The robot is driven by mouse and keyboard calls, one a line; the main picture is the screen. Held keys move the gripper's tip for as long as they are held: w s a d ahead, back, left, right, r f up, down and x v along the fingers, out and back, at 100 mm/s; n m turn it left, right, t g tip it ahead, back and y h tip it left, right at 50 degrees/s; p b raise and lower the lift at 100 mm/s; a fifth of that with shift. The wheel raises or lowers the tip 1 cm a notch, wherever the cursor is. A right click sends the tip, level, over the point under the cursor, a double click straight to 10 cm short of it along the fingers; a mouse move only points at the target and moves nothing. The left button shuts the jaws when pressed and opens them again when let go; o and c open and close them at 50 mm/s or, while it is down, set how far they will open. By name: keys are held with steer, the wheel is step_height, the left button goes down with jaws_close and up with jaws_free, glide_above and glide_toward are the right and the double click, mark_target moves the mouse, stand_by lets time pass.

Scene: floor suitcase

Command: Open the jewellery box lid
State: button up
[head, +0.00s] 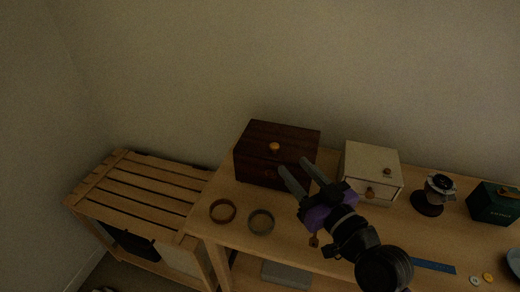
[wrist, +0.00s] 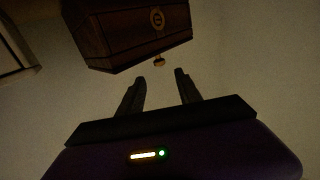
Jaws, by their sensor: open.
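The jewellery box (head: 252,164) appears to be the dark brown wooden box at the back of the table. Its lid (head: 290,133) is shut, with a small gold knob (head: 274,146) near the front edge. A round emblem is on the front face. My gripper (head: 294,165) is open and empty, in front of the box's right part in the head view, hiding some of its front. In the wrist view the box (wrist: 120,35) looks upside down, and the knob (wrist: 159,62) appears between and beyond my fingertips (wrist: 160,75), apart from them.
A cream box (head: 371,160) with a drawer stands to the right. Beyond it are a dark grinder-like object (head: 428,203) and a green box (head: 494,204). Two rings, brown (head: 222,211) and grey-green (head: 261,222), lie front left. A slatted wooden bench (head: 140,185) stands left.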

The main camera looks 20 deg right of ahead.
mark_target(277, 148)
steer(key=shift+w+a+p, duration=0.2)
steer(key=shift+w, duration=1.1)
steer(key=shift+w+a+p, duration=0.2)
steer(key=shift+w+p, duration=0.05)
steer(key=shift+w, duration=1)
steer(key=shift+w+a+p, duration=0.2)
steer(key=shift+w, duration=1.1)
jaws_close()
